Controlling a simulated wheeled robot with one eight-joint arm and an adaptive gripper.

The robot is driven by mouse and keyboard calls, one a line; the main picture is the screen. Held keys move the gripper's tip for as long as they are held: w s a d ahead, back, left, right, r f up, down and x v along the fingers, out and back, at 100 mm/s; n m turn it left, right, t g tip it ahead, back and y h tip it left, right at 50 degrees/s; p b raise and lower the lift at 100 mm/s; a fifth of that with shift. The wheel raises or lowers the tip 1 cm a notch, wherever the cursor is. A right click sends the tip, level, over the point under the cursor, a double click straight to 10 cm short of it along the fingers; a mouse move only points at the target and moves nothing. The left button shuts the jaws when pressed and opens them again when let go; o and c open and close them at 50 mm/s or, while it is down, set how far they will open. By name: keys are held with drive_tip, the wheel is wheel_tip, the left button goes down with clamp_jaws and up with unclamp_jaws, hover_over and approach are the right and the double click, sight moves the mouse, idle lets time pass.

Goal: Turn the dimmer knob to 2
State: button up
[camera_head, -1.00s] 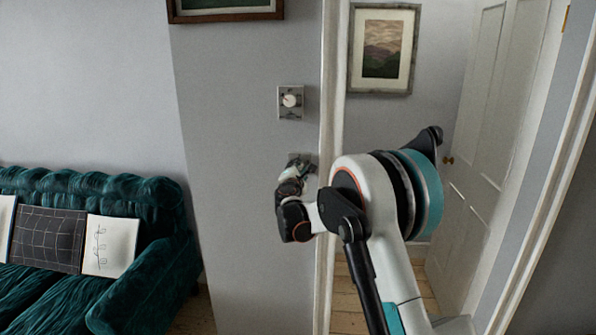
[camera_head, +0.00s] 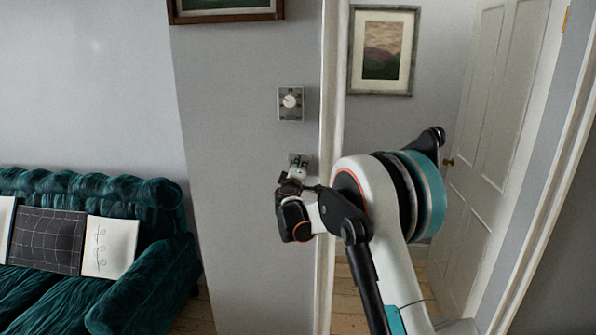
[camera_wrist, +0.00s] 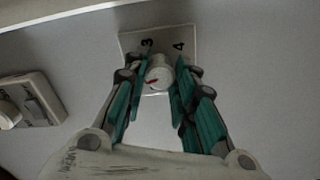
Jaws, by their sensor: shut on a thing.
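The dimmer knob (camera_wrist: 158,76) is a pale round knob with a red mark on its wall plate (camera_wrist: 128,42). The numbers 3 and 4 show on the plate beyond the knob; other numbers are hidden. The red mark points toward the lower left of the wrist view. My gripper (camera_wrist: 161,66) is shut on the knob, a teal finger at each side. In the head view my gripper (camera_head: 296,174) covers much of this lower plate (camera_head: 299,157), so the knob there is hard to make out.
A second plate with a white dial (camera_head: 290,101) is above on the same wall; a plate with a knob (camera_wrist: 10,114) shows left in the wrist view. A door frame (camera_head: 330,130) stands close right of my gripper. A green sofa (camera_head: 150,270) is at left.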

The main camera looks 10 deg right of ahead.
drive_tip(key=shift+m, duration=1.5)
clamp_jaws()
drive_tip(key=o, duration=1.1)
unclamp_jaws()
drive_tip(key=shift+c, duration=0.2)
drive_tip(key=shift+s, duration=0.1)
drive_tip(key=v, duration=1.2)
